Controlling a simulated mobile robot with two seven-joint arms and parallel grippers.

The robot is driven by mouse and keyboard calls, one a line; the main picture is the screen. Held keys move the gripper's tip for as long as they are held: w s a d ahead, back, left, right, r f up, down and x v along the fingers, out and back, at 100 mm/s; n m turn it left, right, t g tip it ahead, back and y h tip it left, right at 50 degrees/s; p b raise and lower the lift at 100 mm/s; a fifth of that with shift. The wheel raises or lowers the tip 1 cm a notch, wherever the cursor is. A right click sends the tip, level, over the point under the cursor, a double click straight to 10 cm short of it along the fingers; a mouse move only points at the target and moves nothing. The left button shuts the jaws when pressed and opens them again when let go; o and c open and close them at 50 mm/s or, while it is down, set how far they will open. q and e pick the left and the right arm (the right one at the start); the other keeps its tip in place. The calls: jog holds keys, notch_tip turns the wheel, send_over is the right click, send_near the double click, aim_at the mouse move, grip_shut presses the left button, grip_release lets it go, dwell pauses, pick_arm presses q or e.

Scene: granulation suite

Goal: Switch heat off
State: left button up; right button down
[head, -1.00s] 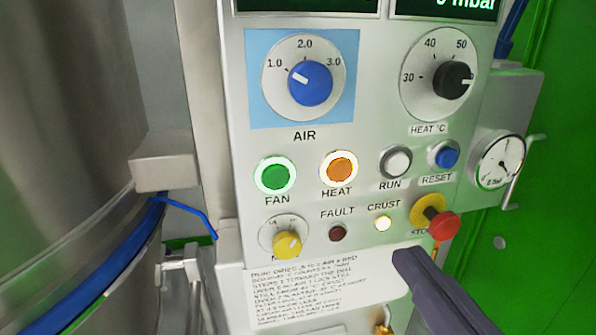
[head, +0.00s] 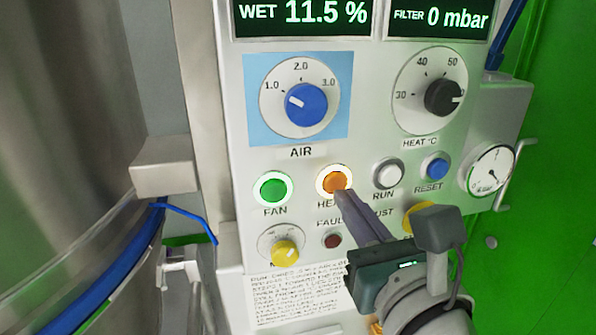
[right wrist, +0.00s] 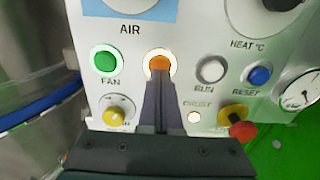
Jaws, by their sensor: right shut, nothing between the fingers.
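The orange HEAT button (head: 335,181) sits on the control panel with a bright ring lit around it. It also shows in the right wrist view (right wrist: 159,63). My right gripper (head: 342,194) is shut and empty, with its fingertips at the lower edge of the HEAT button. In the right wrist view the shut fingertips (right wrist: 159,77) overlap the button's lower part; I cannot tell whether they touch it. The black HEAT °C dial (head: 444,97) is at the upper right of the panel. My left gripper is not in view.
The green FAN button (head: 272,189) is lit, left of HEAT. The white RUN button (head: 387,173) and blue RESET button (head: 434,168) are to the right. A red stop button (right wrist: 243,131) protrudes at lower right. Displays above read WET 11.5 % and FILTER 0 mbar.

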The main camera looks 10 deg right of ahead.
aim_at(335, 183)
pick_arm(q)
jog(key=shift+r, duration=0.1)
pick_arm(e)
jog(key=shift+w, duration=0.8)
jog(key=shift+w, duration=0.1)
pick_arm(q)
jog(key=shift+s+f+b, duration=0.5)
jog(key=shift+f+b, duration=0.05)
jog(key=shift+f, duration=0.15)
pick_arm(e)
jog(key=shift+w+f, duration=0.4)
